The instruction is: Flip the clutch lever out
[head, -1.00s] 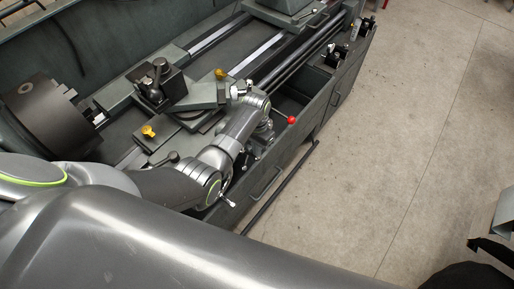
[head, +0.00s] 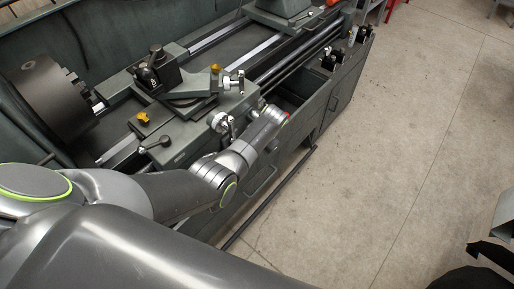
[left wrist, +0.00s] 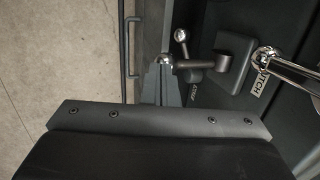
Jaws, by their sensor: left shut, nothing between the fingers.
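The clutch lever appears to be the chrome rod (left wrist: 292,66) at the right of the left wrist view, rising from a round hub beside a label (left wrist: 262,82) ending in "TCH". Its far end is out of that view. In the head view a bit of red (head: 287,115), perhaps a lever knob, shows at the end of my left arm. The dark body of my left gripper (left wrist: 158,118) fills the bottom of the left wrist view, shut and empty. In the head view my left wrist hides the gripper. My right gripper is not in view.
The lathe carriage (head: 195,130) with chrome handwheels (head: 222,122) lies close to my left forearm. The chuck (head: 45,92) is at the far left. A second short lever with a dark block (left wrist: 226,60) stands beside the clutch label. Open floor (head: 400,150) lies to the right.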

